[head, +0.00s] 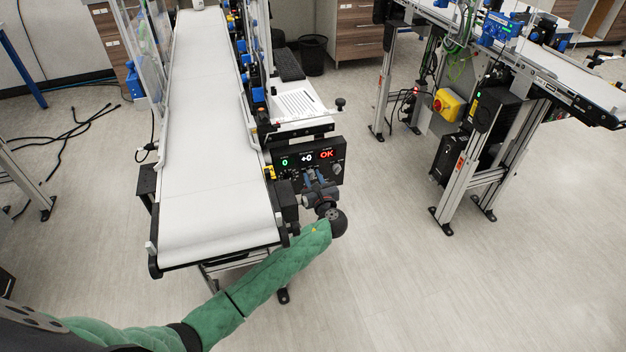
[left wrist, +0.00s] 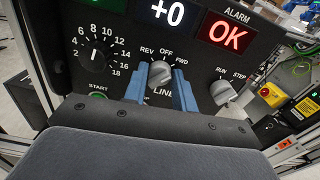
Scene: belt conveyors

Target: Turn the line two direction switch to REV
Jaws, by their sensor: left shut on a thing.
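The black control panel (head: 337,175) stands at the near end of the white belt conveyor, and it fills most of the left wrist view (left wrist: 130,32). The direction switch (left wrist: 160,72) is a grey knob under the labels REV, OFF and FWD, with LINE lettering below it partly hidden. My left gripper (left wrist: 161,88) has its two blue fingers on either side of the knob, shut on it. I cannot tell surely which label the knob points at. In the head view my left gripper (head: 312,178) is at the panel's lower front. My right gripper is not in view.
A numbered speed dial (left wrist: 97,54) and a START button (left wrist: 97,95) are left of the switch. A RUN/STEP knob (left wrist: 222,92) is close on its right. The displays read +0 and OK. The conveyor belt (head: 205,130) lies left of the panel; open floor is right.

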